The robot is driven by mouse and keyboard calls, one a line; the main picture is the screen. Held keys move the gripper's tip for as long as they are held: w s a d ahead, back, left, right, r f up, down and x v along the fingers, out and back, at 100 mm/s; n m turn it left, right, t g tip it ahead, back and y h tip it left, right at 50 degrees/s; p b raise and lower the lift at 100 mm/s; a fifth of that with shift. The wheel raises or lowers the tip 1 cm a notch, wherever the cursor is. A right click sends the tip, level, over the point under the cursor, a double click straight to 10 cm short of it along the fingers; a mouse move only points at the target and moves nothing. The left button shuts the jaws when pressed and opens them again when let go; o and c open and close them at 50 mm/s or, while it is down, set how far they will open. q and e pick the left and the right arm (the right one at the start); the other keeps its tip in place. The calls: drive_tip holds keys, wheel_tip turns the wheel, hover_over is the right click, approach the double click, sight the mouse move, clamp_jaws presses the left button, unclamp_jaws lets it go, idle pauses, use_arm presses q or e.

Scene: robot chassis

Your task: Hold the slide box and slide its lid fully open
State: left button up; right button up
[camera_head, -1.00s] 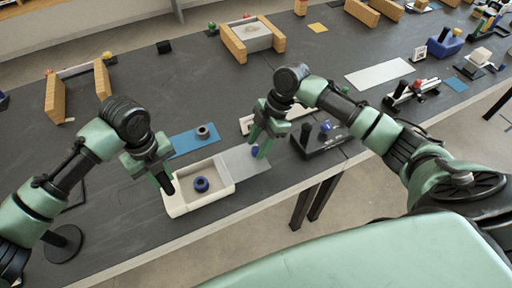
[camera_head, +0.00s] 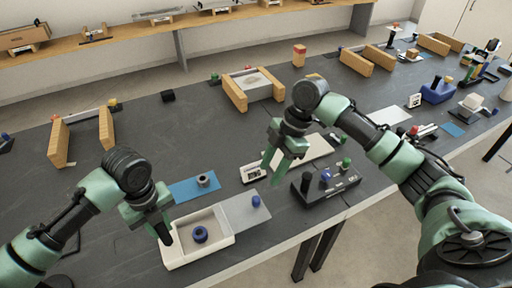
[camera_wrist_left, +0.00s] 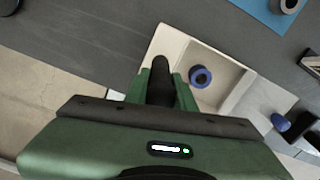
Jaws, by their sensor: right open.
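The white slide box (camera_head: 197,252) stands near the table's front edge, its inside uncovered, with a blue ring (camera_head: 200,234) in it. Its grey lid (camera_head: 240,212) extends past the box's right end and bears a blue knob (camera_head: 255,201). My left gripper (camera_head: 160,222) is at the box's left end. In the left wrist view, its green fingers (camera_wrist_left: 160,92) close around a dark upright post (camera_wrist_left: 160,75) at the box (camera_wrist_left: 215,72). My right gripper (camera_head: 284,160) is open and empty, above and right of the knob, apart from it.
A blue mat (camera_head: 188,192) with a grey ring (camera_head: 203,180) lies behind the box. A black stand (camera_head: 325,188) with coloured knobs is right of the lid. Wooden rails (camera_head: 236,92) stand farther back. Bare table lies left of the blue mat.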

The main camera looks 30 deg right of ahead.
use_arm(q)
drive_tip(key=o, duration=0.4)
drive_tip(key=shift+s+a+f, duration=0.1)
drive_tip(key=shift+s+f, duration=0.1)
drive_tip(key=shift+f, duration=0.1)
drive_tip(key=shift+o, duration=0.2)
drive_tip(key=shift+w, duration=0.15)
drive_tip(key=shift+w+r, duration=0.1)
drive_tip(key=shift+r, duration=0.05)
